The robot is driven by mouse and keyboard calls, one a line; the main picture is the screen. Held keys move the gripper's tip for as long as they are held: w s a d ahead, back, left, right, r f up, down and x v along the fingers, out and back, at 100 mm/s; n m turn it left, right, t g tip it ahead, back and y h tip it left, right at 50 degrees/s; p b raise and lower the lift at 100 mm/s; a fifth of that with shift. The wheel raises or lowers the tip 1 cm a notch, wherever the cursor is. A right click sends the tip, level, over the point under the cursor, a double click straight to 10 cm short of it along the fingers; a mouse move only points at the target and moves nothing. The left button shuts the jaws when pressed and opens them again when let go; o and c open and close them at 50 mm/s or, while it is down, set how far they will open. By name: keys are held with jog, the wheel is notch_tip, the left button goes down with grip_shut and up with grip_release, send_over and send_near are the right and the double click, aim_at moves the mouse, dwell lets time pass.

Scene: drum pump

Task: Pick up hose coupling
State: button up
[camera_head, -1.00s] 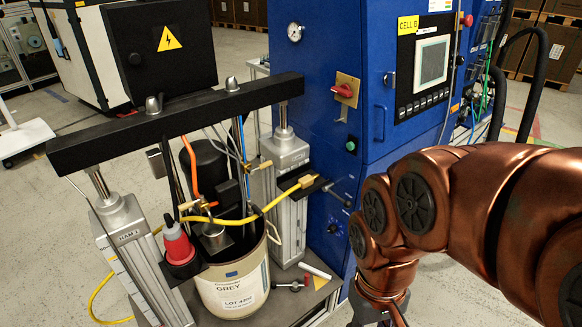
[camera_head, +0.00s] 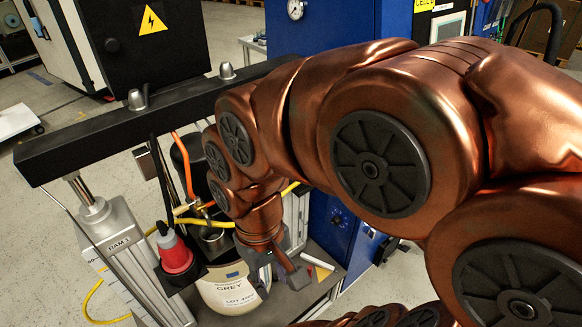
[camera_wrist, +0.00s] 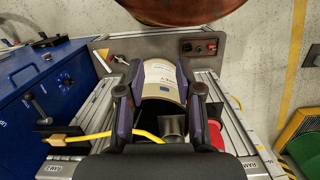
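The hose coupling looks to be the tan-brass fitting (camera_wrist: 57,140) on the end of the yellow hose (camera_wrist: 95,137), at the left of the wrist view beside a black holder. In the head view my arm hides this fitting; part of the yellow hose (camera_head: 290,188) shows. My gripper (camera_wrist: 160,92) is open in the wrist view, its dark fingers spread wide with nothing held between them. The drum shows beyond the fingers. The coupling lies outside them, to the left. In the head view the gripper (camera_head: 280,268) is low in front of the drum, partly hidden by the wrist.
The blue cabinet (camera_wrist: 30,80) is close on the left in the wrist view. Small items lie on the platform (camera_head: 325,287).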

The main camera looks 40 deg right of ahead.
jog(key=w+d+r+m+t, duration=0.1)
jog(key=w+d+m, duration=0.35)
jog(key=w, duration=0.35)
jog(key=w+d+r+m, duration=0.2)
jog(key=w+d+m, duration=0.1)
jog(key=w+d, duration=0.4)
jog(key=w+d+f+m, duration=0.1)
jog(key=w+d+m, duration=0.1)
jog(key=d, duration=0.4)
jog(key=w+d+f+m, duration=0.1)
jog(key=w+d+m, duration=0.1)
jog(key=d+m, duration=0.2)
jog(key=w+d+f+m, duration=0.1)
jog(key=w+d+m, duration=0.2)
jog(key=d, duration=0.6)
jog(key=shift+d+f+m+t+b, duration=0.35)
jog(key=shift+d+m+t, duration=0.05)
jog(key=shift+m, duration=0.05)
jog(key=shift+d+f, duration=0.2)
jog(key=shift+f, duration=0.05)
jog(key=shift+s+f, duration=0.1)
jog(key=shift+f, duration=0.2)
jog(key=shift+d+f+p, duration=0.1)
jog(key=shift+f+p, duration=1.3)
jog(key=shift+f, duration=2.05)
grip_shut()
